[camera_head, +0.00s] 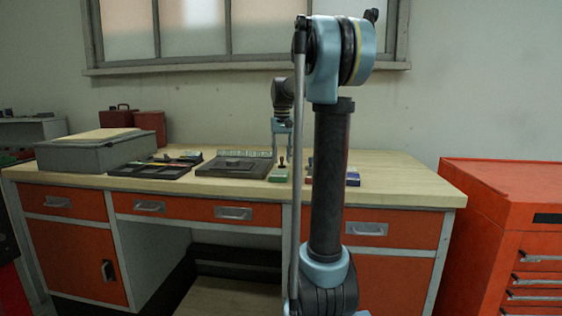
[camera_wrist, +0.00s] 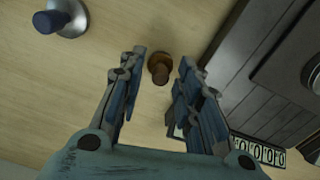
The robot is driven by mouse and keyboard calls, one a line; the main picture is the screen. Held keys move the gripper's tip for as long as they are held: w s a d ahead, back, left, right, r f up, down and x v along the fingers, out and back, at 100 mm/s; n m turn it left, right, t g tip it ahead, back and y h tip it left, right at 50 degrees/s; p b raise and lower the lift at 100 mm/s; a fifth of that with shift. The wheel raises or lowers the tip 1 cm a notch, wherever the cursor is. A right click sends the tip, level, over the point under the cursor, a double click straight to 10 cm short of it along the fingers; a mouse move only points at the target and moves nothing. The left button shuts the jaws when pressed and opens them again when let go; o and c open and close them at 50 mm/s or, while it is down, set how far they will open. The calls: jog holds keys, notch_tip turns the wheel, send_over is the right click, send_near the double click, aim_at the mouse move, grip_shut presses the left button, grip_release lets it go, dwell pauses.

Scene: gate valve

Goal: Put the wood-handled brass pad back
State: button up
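The wood-handled brass pad (camera_wrist: 160,66) stands on the bench top in the wrist view, seen from above with its round brown handle toward the camera. My gripper (camera_wrist: 160,68) is open, with one finger on each side of the pad and a visible gap to each. I cannot tell how far the fingertips are above it.
A dark plate with a raised block (camera_wrist: 295,65) lies close to the right finger; a numbered strip (camera_wrist: 262,151) is beside it. A blue-topped metal piece (camera_wrist: 62,18) stands at upper left.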

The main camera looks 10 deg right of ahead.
notch_tip(320, 180, up, 11)
dwell(0.4)
jog(key=shift+s+f, duration=0.1)
